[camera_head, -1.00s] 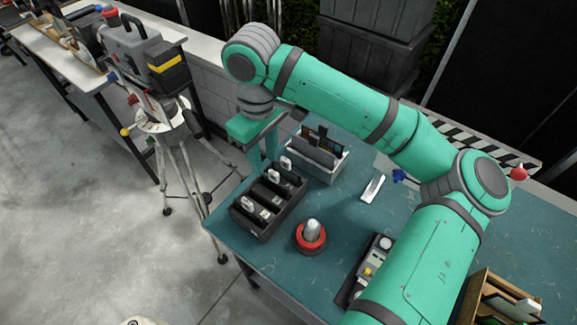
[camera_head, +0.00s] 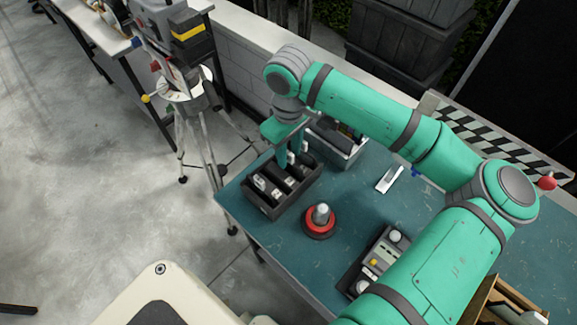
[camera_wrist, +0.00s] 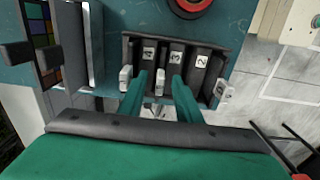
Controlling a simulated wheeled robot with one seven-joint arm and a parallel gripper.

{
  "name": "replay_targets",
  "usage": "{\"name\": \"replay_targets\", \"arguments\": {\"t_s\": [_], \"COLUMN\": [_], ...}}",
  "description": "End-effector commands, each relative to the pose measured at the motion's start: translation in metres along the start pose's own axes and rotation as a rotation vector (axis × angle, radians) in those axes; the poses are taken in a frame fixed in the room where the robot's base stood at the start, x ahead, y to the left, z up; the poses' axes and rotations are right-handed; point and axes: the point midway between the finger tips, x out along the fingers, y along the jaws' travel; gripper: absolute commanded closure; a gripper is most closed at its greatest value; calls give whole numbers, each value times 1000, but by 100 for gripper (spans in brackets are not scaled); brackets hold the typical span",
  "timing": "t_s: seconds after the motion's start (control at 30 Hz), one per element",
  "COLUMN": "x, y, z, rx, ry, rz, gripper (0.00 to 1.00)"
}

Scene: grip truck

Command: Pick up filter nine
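A black slotted rack (camera_head: 283,204) stands at the table's left end; it also shows in the wrist view (camera_wrist: 212,131). It holds dark upright filters with white tabs and white number labels. The labels are small, and I cannot tell surely which filter is nine. My gripper (camera_head: 292,168) is at the rack's back part, pointing down. In the wrist view my gripper (camera_wrist: 160,78) has two teal fingers apart, with one white tab (camera_wrist: 159,83) between them and gaps on both sides. Other white tabs show left (camera_wrist: 126,76) and right (camera_wrist: 222,93) of the fingers.
A grey bin (camera_head: 345,150) with dark plates stands close behind the rack. A red round base with a silver knob (camera_head: 320,219) is in front. A control box (camera_head: 384,257) and a white tool (camera_head: 389,178) lie to the right. A tripod (camera_head: 195,105) stands beyond the left edge.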

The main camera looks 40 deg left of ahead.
Motion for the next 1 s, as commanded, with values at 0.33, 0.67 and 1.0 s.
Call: {"name": "replay_targets", "arguments": {"t_s": [0.33, 0.67, 1.0], "x": [16, 16, 12], "y": [0, 0, 0], "z": [0, 0, 0], "rx": [0, 0, 1], "ry": [0, 0, 1], "rz": [0, 0, 0], "gripper": [69, 100, 100]}}
